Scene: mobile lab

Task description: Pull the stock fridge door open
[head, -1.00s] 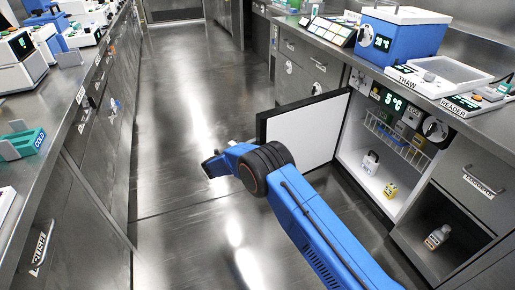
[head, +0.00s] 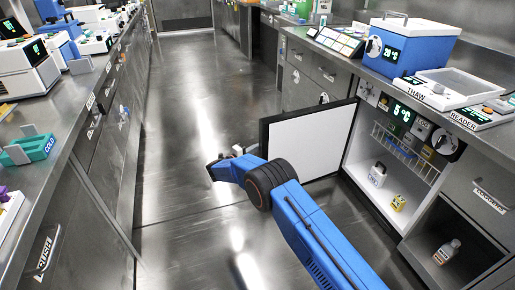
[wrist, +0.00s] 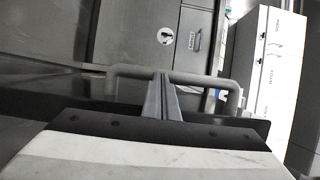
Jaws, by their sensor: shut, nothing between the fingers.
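The stock fridge (head: 362,178) stands low under the right-hand counter. Its door (head: 312,140), white inside with a dark frame, stands wide open into the aisle. My gripper (head: 217,163) is beyond the door's free edge, on its outer side, partly hidden by my blue arm. A grey bar handle (wrist: 205,79) shows in the wrist view, and my gripper's fingers (wrist: 163,92) are together across its middle, with nothing between them. Whether they touch the bar I cannot tell.
Inside the fridge are a wire basket (head: 408,150), a white bottle (head: 377,174) and a yellow item (head: 398,202). An open cubby with a bottle (head: 447,251) is to the right. The left counter (head: 62,170) bounds the aisle. The aisle floor (head: 190,100) is clear.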

